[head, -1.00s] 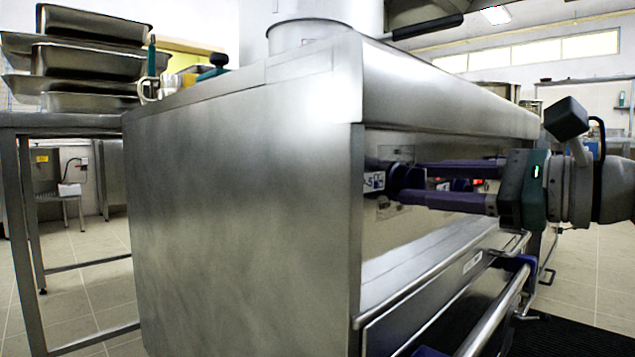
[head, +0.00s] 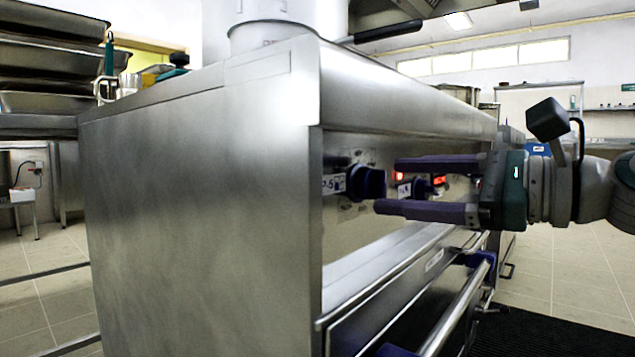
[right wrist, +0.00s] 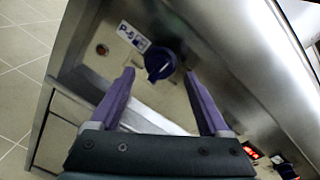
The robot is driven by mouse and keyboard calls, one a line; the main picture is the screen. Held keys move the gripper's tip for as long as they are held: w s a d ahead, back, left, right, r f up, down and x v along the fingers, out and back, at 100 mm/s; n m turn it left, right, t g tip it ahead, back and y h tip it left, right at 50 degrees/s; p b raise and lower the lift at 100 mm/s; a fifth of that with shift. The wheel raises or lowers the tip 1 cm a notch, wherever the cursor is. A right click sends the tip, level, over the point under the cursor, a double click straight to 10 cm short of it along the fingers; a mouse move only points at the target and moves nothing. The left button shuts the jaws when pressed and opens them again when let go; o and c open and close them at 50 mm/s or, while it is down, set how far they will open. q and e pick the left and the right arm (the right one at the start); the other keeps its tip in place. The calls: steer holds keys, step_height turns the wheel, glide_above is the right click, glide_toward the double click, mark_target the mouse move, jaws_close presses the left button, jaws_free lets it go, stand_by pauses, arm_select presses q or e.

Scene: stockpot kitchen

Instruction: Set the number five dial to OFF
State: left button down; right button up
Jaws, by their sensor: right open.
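The number five dial (head: 367,183) is a dark blue knob on the stove's front panel, beside a label (head: 334,184) ending in 5. In the right wrist view the dial (right wrist: 160,65) lies beyond the fingertips, with a pale pointer line on it and the P-5 label (right wrist: 133,36) at its upper left. My right gripper (head: 385,186) is open, its two purple fingers apart, just right of the dial and clear of it. The right wrist view shows nothing between its fingers (right wrist: 158,78). My left gripper is not in view.
The steel stove block (head: 200,200) fills the middle. Another dial and a lit red display (head: 439,181) sit further along the panel. A handrail (head: 455,312) runs below the panel. A large white pot (head: 280,20) stands on top. Open floor lies at the right.

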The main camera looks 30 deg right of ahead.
steer(key=p+v, duration=0.1)
steer(key=v, duration=0.6)
steer(key=shift+s, duration=0.25)
